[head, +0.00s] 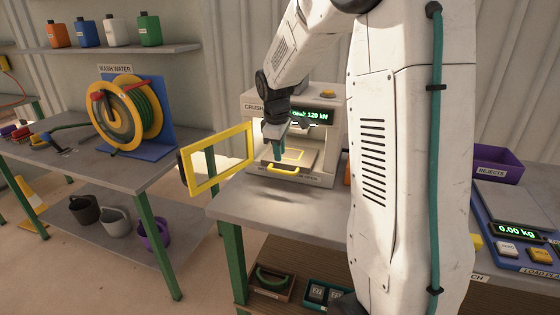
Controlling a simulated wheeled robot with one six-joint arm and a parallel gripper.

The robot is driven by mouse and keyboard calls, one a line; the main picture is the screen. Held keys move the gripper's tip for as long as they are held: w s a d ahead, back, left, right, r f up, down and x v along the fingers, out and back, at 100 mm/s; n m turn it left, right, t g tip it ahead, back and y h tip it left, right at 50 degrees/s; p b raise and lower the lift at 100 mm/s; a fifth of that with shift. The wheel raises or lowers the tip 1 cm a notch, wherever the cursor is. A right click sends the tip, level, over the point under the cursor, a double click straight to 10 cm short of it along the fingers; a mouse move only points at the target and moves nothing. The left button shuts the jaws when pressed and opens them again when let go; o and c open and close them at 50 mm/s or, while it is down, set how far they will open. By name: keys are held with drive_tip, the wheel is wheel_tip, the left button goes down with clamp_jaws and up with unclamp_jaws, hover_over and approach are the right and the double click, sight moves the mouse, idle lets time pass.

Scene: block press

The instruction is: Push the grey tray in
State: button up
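The press (332,165) stands on a grey workbench at the centre, with a lit green display reading 120 kN. The grey tray (302,159) is low in the front of the press; part of it is hidden by my gripper. A yellow handle (284,170) is at the tray's front edge, and a yellow outline shows on the tray. My gripper (280,156) points down just behind and above the handle. I cannot tell whether it touches the tray or how wide its fingers are. The press's yellow-framed guard door (218,160) stands swung open to the left.
My arm hides the press's right side and part of the bench (260,206). The bench front is clear. At left, a hose reel (125,112) stands on another table. At right are a scale (515,215) and a purple rejects bin (492,165).

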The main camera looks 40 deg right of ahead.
drive_tip(key=shift+a+r, duration=0.15)
drive_tip(key=shift+r, duration=0.6)
